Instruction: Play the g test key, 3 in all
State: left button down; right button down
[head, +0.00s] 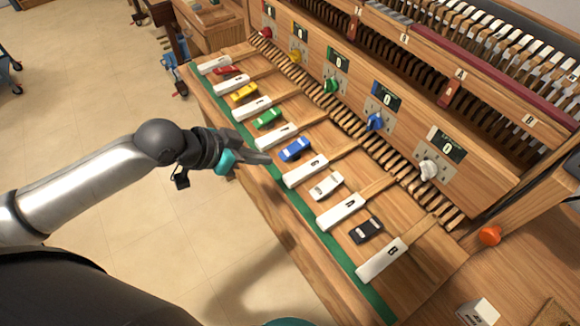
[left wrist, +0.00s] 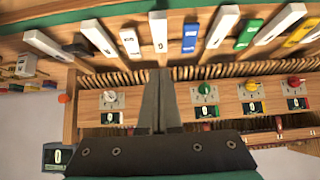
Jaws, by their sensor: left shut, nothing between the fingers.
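The G test key (head: 305,171) is a white bar with a dark letter on the wooden key bed, between the blue and white blocks. It also shows in the left wrist view (left wrist: 158,32), beyond my fingertips and in line with them. My left gripper (head: 266,159) is shut and empty, with its fingertips near the front end of the G key. From the head view I cannot tell how high the fingertips are above it. In the left wrist view the two fingers (left wrist: 160,72) lie together. My right gripper is not in view.
The F key (head: 277,136) and the A key (head: 341,211) flank the G key. A blue car-like block (head: 295,149) and a white one (head: 326,186) lie between them. Behind stands a wooden panel with coloured knobs and counters, including a green knob (head: 331,85).

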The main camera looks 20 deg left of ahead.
pick_arm(q)
jog(key=b, duration=0.2)
send_over(298, 173)
jog(key=s+a, duration=0.2)
jog(key=f, duration=0.7)
jog(key=shift+d+f, duration=0.1)
jog(key=shift+d, duration=0.15)
notch_tip(298, 173, down, 3)
jog(key=shift+s+r, duration=0.1)
jog(key=shift+r, duration=0.1)
jog(key=shift+f+b, duration=0.35)
jog(key=shift+f, duration=0.35)
jog(key=shift+a, duration=0.1)
